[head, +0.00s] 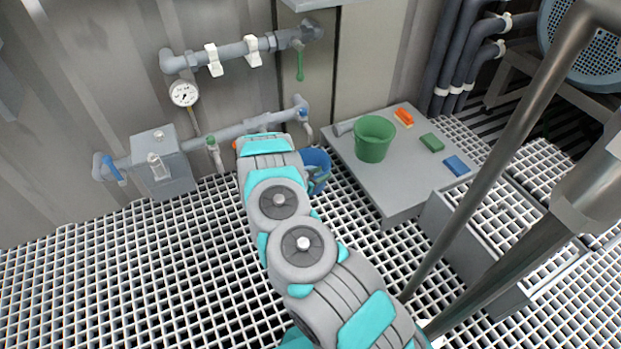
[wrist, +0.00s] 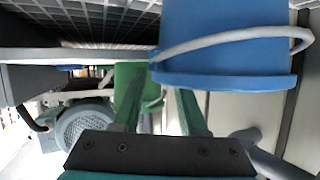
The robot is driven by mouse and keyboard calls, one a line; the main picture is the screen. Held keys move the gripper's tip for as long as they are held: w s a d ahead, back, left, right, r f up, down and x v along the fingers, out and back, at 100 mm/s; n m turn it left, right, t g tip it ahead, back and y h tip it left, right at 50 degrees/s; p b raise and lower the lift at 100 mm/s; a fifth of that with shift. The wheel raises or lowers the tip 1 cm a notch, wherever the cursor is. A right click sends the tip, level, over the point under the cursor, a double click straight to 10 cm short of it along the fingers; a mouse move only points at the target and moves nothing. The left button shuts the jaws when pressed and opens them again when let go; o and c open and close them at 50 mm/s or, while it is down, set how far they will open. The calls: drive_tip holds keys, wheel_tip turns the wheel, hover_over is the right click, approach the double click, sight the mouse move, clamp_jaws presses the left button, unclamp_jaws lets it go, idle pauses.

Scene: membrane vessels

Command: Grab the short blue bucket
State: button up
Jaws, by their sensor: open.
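The blue bucket (head: 318,160) stands on the floor grating by the wall, left of the grey platform, partly hidden by my arm in the head view. In the wrist view the blue bucket (wrist: 225,50) is large at the top right, upside down in the picture, with a grey handle across it near its rim. My gripper (wrist: 158,98) is open with nothing between its fingers. Its right finger reaches close to the bucket's rim; I cannot tell whether they touch. In the head view the fingers are mostly hidden behind my arm.
A green bucket (head: 373,140) stands on the grey platform (head: 395,195), with an orange brush (head: 404,117), a green block (head: 432,142) and a blue block (head: 456,165). Pipes with valves (head: 240,132) run along the wall behind. The grating at left is clear.

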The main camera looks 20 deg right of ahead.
drive_tip(key=shift+w+d+f, duration=0.25)
drive_tip(key=shift+d, duration=0.2)
drive_tip(key=shift+c, duration=0.4)
clamp_jaws()
drive_tip(key=shift+s, duration=0.1)
idle(0.6)
